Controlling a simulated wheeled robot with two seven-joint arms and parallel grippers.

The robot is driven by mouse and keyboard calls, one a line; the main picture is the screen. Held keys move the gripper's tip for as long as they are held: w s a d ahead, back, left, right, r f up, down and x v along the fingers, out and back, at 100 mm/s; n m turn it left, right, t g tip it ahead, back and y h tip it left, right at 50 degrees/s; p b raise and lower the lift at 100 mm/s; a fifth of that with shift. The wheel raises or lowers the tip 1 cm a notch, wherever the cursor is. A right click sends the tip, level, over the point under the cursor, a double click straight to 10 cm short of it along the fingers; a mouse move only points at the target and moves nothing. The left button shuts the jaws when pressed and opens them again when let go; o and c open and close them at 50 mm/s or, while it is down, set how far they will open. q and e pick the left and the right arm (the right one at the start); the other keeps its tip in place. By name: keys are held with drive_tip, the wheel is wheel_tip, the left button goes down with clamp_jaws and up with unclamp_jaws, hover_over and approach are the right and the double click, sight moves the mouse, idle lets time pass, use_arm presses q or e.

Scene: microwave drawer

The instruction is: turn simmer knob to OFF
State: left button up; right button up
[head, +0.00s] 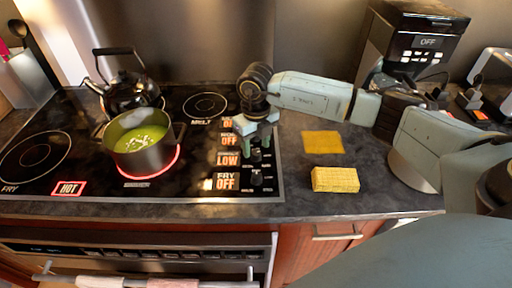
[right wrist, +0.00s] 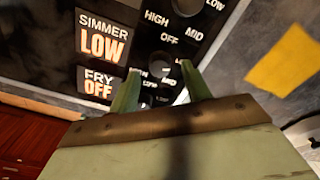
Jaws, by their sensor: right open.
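The simmer display (head: 228,158) on the cooktop's right side reads LOW; it also reads SIMMER LOW in the right wrist view (right wrist: 103,40). The dark simmer knob (head: 256,156) sits just right of that display, partly hidden by my gripper. My right gripper (head: 257,143) is open over the knob column, pointing down at the panel. In the right wrist view its two green fingers (right wrist: 158,82) are spread, with a dark round knob (right wrist: 163,63) between and beyond them. I cannot tell whether they touch it. My left gripper is not in view.
The fry knob (head: 256,178) is close in front, beside its OFF display (head: 226,182). A pot of green soup (head: 146,160) stands on a red-glowing burner, with a black kettle (head: 132,92) behind. A yellow sponge (head: 335,179) and yellow cloth (head: 322,142) lie on the right counter.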

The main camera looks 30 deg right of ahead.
drive_tip(key=shift+f, duration=0.95)
drive_tip(key=c, duration=1)
